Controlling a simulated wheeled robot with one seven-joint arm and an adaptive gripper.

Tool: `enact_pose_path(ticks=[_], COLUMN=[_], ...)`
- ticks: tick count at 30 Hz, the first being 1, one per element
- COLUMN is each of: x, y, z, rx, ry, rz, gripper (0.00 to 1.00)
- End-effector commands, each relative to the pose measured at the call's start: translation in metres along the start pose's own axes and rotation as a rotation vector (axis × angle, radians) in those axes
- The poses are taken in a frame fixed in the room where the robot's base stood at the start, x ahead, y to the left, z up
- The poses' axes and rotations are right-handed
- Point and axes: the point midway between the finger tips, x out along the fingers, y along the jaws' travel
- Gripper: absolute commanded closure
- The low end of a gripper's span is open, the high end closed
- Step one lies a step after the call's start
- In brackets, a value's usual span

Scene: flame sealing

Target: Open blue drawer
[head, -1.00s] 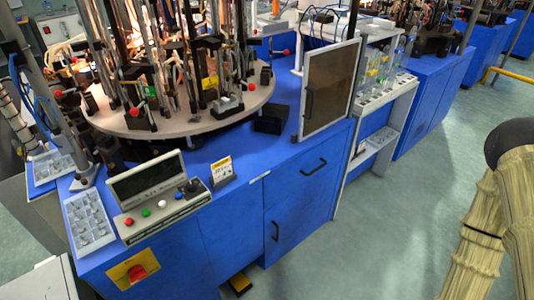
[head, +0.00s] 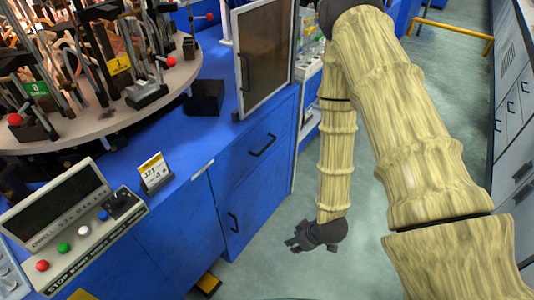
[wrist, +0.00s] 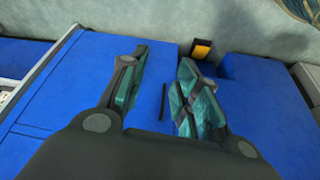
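The blue drawer (head: 256,152) is in the upper part of the blue cabinet in the head view and looks shut. Its black handle (head: 264,145) lies across its front. Below it is a blue door (head: 240,205) with an upright black handle (head: 234,222). My gripper (head: 298,242) is low in the head view, to the right of the cabinet front and apart from the handles. In the wrist view my gripper (wrist: 160,65) is open and empty. An upright dark handle (wrist: 163,101) shows between its fingers beyond them, apparently the lower door's handle. The drawer handle is not clear there.
A screened control box (head: 85,225) and a round table (head: 150,105) with fixtures stand on the cabinet top. A brown-paned hinged panel (head: 262,55) rises above the drawer. A black and yellow pedal (head: 208,284) is on the floor. Open floor (head: 300,275) lies in front.

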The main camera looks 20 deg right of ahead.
Motion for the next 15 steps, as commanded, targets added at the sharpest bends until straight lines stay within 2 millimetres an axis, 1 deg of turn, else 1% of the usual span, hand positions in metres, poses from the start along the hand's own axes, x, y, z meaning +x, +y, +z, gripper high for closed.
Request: enact_pose_path(ticks=[1,3,5,6,8,9,11,12,15], x=[0.016,0.02,0.022,0.021,0.02,0.018,0.014,0.01,-0.002], y=[0.016,0.034,0.048,0.059,0.072,0.082,0.095,0.103,0.123], z=[-0.018,-0.044,-0.066,-0.08,-0.099,-0.113,-0.131,-0.142,-0.168], rx=[-0.077,-0.199,-0.303,-0.373,-0.478,-0.55,-0.656,-0.727,-0.904], ry=[0.067,0.151,0.222,0.269,0.336,0.381,0.446,0.487,0.585], rz=[0.008,0.018,0.034,0.049,0.074,0.096,0.131,0.158,0.238], gripper=[0.68,0.68,0.68,0.68,0.68,0.68,0.68,0.68,0.68])
